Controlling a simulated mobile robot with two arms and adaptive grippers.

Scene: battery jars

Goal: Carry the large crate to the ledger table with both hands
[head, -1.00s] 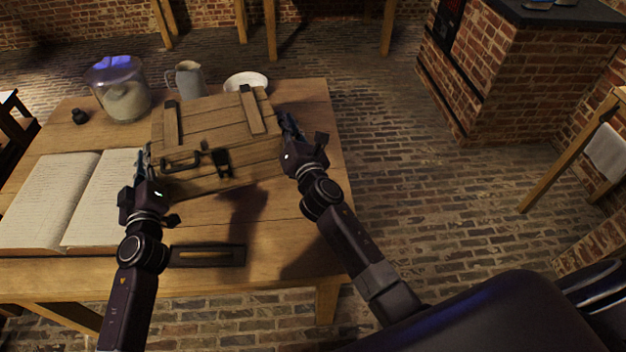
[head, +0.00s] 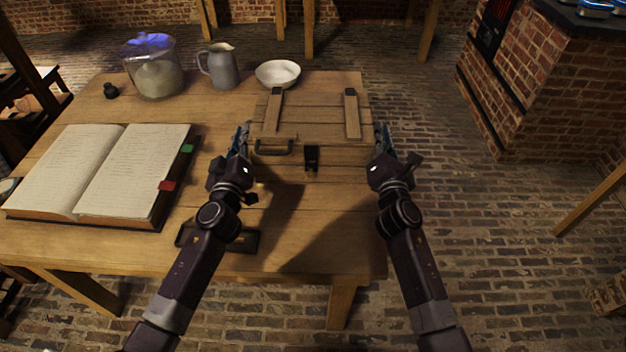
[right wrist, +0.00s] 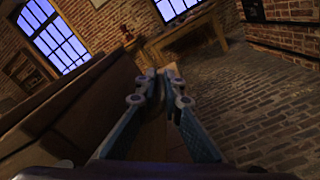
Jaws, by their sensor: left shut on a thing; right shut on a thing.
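The large wooden crate (head: 311,122), closed with a plank lid, two battens and a dark front latch, is over the right part of the ledger table (head: 285,245). My left gripper (head: 241,139) is shut on its left side and my right gripper (head: 383,139) on its right side. In the right wrist view the fingers (right wrist: 166,92) close on a part beside the crate wall (right wrist: 65,115). Shadows lie on the table in front of the crate. I cannot tell whether its underside touches the tabletop.
An open ledger (head: 105,172) lies left of the crate. A dark tray-like object (head: 240,240) lies near the front edge. Behind stand a glass jar (head: 153,70), a grey jug (head: 220,68) and a white bowl (head: 278,74).

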